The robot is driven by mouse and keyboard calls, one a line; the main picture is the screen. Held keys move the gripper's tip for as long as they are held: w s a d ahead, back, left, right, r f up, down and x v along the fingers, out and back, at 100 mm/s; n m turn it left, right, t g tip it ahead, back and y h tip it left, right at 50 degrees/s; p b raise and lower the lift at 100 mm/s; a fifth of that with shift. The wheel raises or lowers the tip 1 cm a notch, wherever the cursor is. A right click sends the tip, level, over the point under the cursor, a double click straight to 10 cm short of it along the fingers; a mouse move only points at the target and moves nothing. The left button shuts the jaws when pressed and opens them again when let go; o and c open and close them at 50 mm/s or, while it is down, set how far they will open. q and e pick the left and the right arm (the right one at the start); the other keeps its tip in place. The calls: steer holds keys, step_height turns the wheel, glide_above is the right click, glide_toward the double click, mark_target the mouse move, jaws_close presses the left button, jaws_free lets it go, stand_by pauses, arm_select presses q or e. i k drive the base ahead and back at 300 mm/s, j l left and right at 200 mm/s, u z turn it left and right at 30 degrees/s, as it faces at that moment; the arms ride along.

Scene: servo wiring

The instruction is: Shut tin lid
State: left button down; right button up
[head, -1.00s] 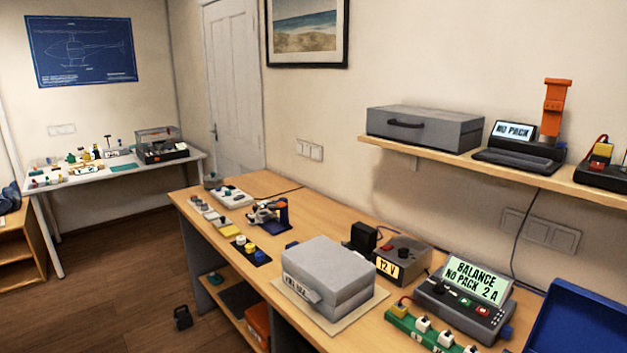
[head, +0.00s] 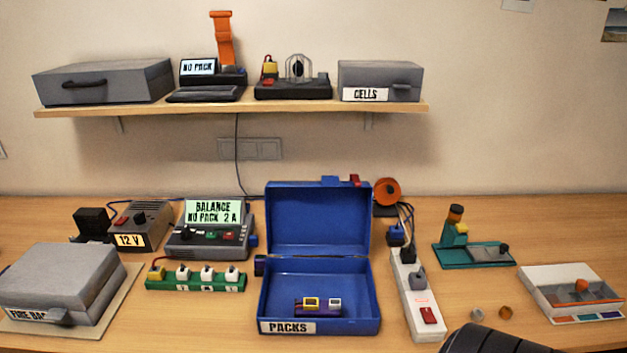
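A blue tin (head: 269,325) labelled PACKS stands on the bench in the middle of the head view. Its blue lid (head: 318,218) is open and stands upright at the back. A small pack (head: 317,307) with a yellow and a pale connector lies inside the tin. A dark rounded shape at the bottom right edge looks like part of my arm, but no gripper fingers show. Neither gripper is in view.
A white power strip (head: 409,290) with plugs stands close right of the tin. A green connector board (head: 196,282) and a charger (head: 211,240) stand to its left. A grey FIRE BAG box (head: 62,278) is at far left. A shelf (head: 230,107) hangs above.

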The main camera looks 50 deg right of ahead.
mark_target(328, 217)
steer(key=z, duration=1.5)
steer(key=j, duration=0.25)
steer(key=i+z, duration=0.05)
